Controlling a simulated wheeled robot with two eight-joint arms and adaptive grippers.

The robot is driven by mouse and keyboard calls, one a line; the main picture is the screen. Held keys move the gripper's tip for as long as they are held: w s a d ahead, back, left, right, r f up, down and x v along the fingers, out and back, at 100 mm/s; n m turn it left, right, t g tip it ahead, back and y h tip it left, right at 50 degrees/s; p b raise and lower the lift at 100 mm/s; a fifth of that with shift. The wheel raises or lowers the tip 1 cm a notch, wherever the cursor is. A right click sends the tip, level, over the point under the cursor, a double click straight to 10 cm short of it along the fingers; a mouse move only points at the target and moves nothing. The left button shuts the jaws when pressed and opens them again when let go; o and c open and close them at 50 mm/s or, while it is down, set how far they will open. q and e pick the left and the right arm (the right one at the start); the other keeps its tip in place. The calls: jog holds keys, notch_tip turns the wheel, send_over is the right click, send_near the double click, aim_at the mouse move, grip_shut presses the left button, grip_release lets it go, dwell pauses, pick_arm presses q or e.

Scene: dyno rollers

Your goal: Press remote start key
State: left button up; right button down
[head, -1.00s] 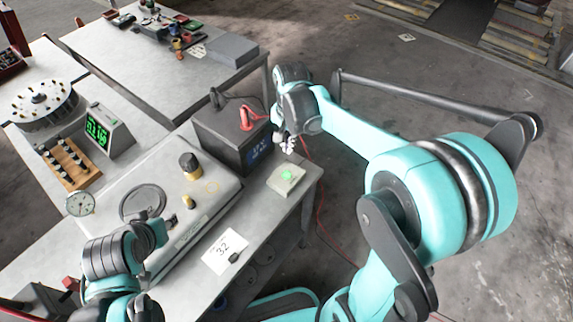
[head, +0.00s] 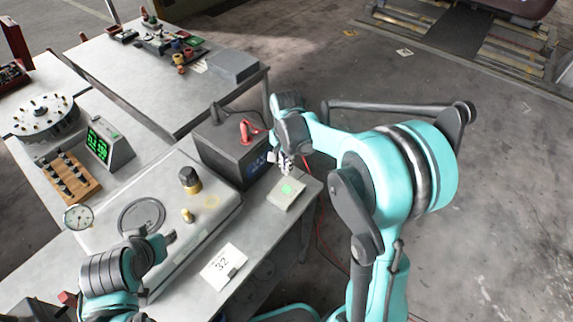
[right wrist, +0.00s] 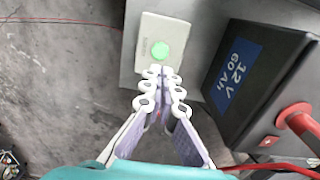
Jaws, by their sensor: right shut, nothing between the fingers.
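The remote start key is a round green button (head: 287,189) on a pale box (head: 284,197) near the right edge of the bench. In the right wrist view the green button (right wrist: 160,51) sits on the pale box (right wrist: 152,25), just beyond my fingertips. My right gripper (head: 285,168) is shut and empty, close to the button on its far side; I cannot tell if it touches the box. It also shows in the right wrist view (right wrist: 161,72), tips at the box's near end. My left gripper (head: 168,238) is over the bench at the lower left; its jaws are too small to judge.
A black battery (head: 228,150) with a red clamp (head: 251,130) stands beside the pale box; it also shows in the right wrist view (right wrist: 244,92). A card marked 32 (head: 222,266) lies on the bench.

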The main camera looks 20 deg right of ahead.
aim_at(287, 189)
notch_tip(287, 189, down, 9)
jog(key=shift+f+b, duration=0.1)
jog(key=shift+b, duration=1)
